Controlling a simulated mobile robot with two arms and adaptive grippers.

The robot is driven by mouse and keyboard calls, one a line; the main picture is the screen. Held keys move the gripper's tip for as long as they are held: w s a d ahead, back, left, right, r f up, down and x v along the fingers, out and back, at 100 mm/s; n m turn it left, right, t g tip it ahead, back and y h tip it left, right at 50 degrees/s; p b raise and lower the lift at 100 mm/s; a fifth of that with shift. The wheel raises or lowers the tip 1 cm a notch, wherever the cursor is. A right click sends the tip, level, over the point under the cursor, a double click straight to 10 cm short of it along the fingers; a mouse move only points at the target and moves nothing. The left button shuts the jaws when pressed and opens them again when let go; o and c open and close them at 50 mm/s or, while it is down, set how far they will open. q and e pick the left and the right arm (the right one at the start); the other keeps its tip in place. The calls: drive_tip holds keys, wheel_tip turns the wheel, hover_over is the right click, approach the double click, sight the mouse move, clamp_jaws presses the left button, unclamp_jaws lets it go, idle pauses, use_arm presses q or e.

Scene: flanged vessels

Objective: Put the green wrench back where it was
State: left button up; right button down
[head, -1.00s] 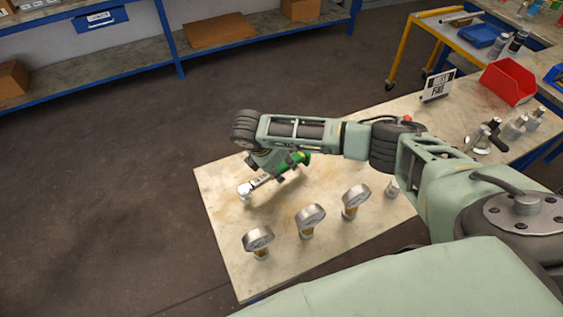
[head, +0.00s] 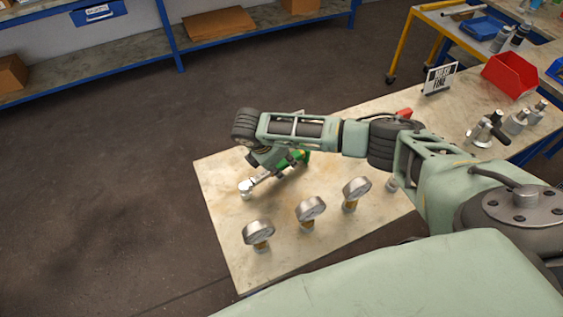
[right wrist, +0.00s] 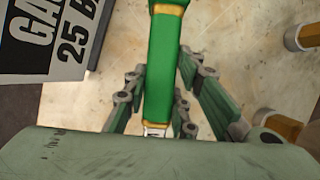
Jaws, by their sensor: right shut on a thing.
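The green wrench has a green handle (head: 304,158) and a silver head (head: 246,187) that points left in the head view. My right gripper (head: 284,162) is shut on it over the pale worktable (head: 222,178). My arm hides part of the handle. In the right wrist view the green handle with gold bands (right wrist: 160,72) runs between the fingers of my right gripper (right wrist: 160,102). I cannot tell whether the wrench touches the table. My left gripper is not in view.
Several round gauges stand in a row near the front of the table, including one at the left (head: 258,232). A sign (head: 440,78), a red bin (head: 509,77) and metal fittings (head: 487,130) are farther right. The table's left corner is bare.

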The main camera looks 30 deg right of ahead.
drive_tip(key=shift+f, duration=0.2)
drive_tip(key=c, duration=1.4)
unclamp_jaws()
drive_tip(key=shift+f, duration=0.1)
